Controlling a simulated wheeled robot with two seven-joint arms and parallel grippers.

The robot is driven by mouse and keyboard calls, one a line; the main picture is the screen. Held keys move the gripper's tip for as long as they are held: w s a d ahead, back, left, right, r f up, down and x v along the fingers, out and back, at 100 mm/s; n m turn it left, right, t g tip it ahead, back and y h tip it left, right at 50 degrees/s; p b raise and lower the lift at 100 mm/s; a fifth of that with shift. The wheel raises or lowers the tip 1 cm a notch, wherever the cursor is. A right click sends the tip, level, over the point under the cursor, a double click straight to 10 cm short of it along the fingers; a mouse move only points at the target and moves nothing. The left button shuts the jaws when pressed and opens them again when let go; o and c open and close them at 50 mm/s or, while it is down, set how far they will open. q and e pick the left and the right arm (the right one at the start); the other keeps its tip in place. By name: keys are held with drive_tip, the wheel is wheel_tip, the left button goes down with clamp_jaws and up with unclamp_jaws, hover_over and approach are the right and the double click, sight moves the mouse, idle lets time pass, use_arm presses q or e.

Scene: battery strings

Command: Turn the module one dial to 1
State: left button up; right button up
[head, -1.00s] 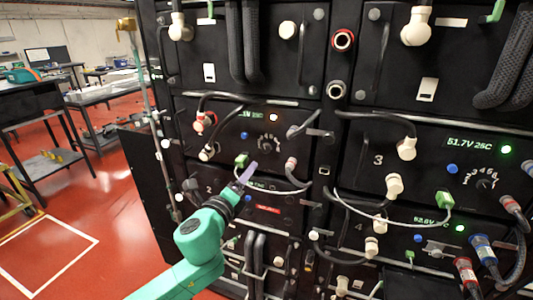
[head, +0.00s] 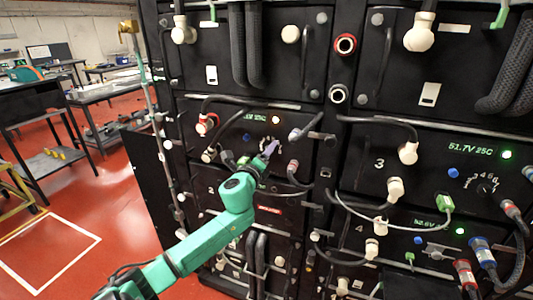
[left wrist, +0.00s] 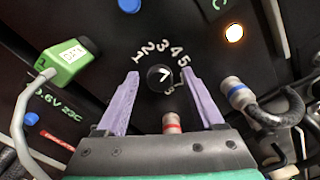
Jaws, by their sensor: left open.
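The module one dial (left wrist: 160,78) is a small black knob with a white mark, ringed by white numbers 1 to 5 in the left wrist view. I cannot tell which number the mark points to. My left gripper (left wrist: 162,100) is open, with one purple finger on each side below the knob. The fingers look apart from the knob. In the head view my left gripper (head: 270,149) is in front of the module one panel (head: 228,140) and hides part of the dial. My right gripper is not in view.
An orange light (left wrist: 234,33) and a blue button (left wrist: 129,5) are near the dial. A green connector (left wrist: 68,58) with a grey cable is to the left. A grey connector with a blue band (left wrist: 238,92) is close to the right finger. A red-banded connector (left wrist: 171,123) is between the fingers.

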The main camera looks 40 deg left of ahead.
use_arm(q)
clamp_jaws()
drive_tip(key=shift+n, duration=0.4)
drive_tip(key=n+p, duration=0.3)
drive_tip(key=n, duration=1.4)
drive_tip(key=shift+p, duration=0.3)
unclamp_jaws()
